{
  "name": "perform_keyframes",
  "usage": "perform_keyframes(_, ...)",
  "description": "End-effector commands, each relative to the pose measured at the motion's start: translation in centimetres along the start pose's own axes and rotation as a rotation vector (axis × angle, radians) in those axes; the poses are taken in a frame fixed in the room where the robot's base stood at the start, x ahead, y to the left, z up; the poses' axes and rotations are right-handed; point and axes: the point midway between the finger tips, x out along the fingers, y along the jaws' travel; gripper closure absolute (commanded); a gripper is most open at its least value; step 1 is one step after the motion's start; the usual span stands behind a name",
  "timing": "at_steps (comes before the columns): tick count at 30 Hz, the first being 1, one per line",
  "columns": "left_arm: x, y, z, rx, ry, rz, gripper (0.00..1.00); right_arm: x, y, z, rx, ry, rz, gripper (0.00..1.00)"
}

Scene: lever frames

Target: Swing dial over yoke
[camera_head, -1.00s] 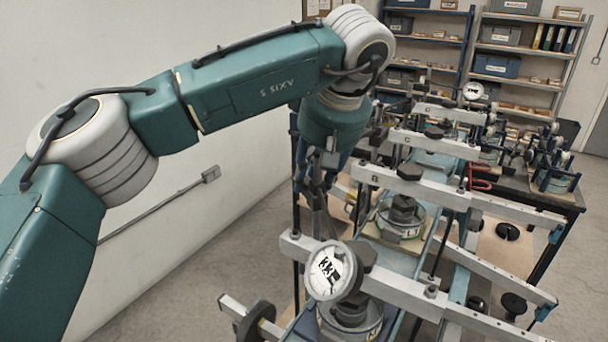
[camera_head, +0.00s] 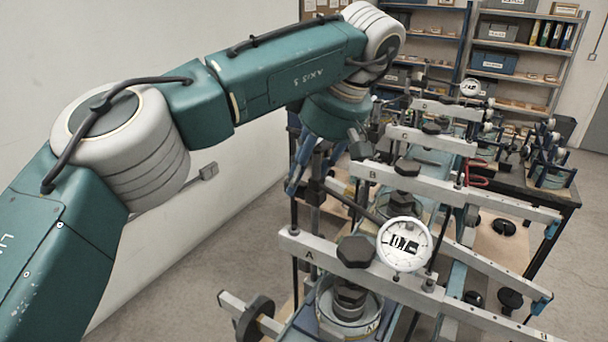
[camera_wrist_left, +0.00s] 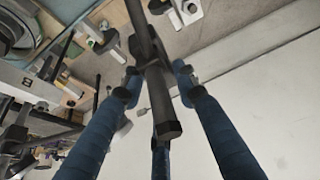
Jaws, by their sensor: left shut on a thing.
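The round white dial (camera_head: 404,244) faces the head camera and appears over the grey bar marked A, just right of a dark hexagonal knob (camera_head: 355,251). I take this bar to be the yoke (camera_head: 318,249). A dark rod (camera_head: 352,205) runs from the dial up and left to my left gripper (camera_head: 312,180). In the left wrist view the blue fingers (camera_wrist_left: 155,85) are closed around the dark rod (camera_wrist_left: 158,95). The dial is outside that view. I cannot tell whether the dial touches the yoke. My right gripper is not in view.
Behind stand similar bars, including one marked B (camera_head: 450,188), with hexagonal knobs and upright posts. A round dark weight (camera_head: 257,318) sits at the front left. Shelves (camera_head: 510,50) stand at the back. Floor beside the white wall is free.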

Motion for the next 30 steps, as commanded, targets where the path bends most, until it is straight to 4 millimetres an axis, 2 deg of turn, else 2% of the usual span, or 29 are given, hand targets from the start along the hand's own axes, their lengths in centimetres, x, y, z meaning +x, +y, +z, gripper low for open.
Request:
perform_keyframes(11, -0.2, -0.1, -0.3, -0.008, 0.006, -0.001, 1.00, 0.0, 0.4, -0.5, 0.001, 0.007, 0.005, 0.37)
perform_keyframes(12, -0.2, -0.1, -0.3, -0.007, 0.006, -0.001, 0.65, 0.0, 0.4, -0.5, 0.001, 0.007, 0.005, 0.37)
perform_keyframes(14, -0.1, -0.1, -0.3, -0.007, 0.006, -0.001, 0.53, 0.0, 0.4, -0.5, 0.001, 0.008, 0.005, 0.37)
perform_keyframes(23, -0.1, 0.0, -0.1, -0.003, 0.002, -0.002, 0.52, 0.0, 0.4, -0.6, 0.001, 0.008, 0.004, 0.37)
perform_keyframes(26, -0.9, 0.0, -0.1, -0.004, 0.003, 0.000, 0.52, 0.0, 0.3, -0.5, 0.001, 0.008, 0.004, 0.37)
perform_keyframes(30, -3.2, -0.1, -0.1, -0.006, 0.004, 0.002, 0.52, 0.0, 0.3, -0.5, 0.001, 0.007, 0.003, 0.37)
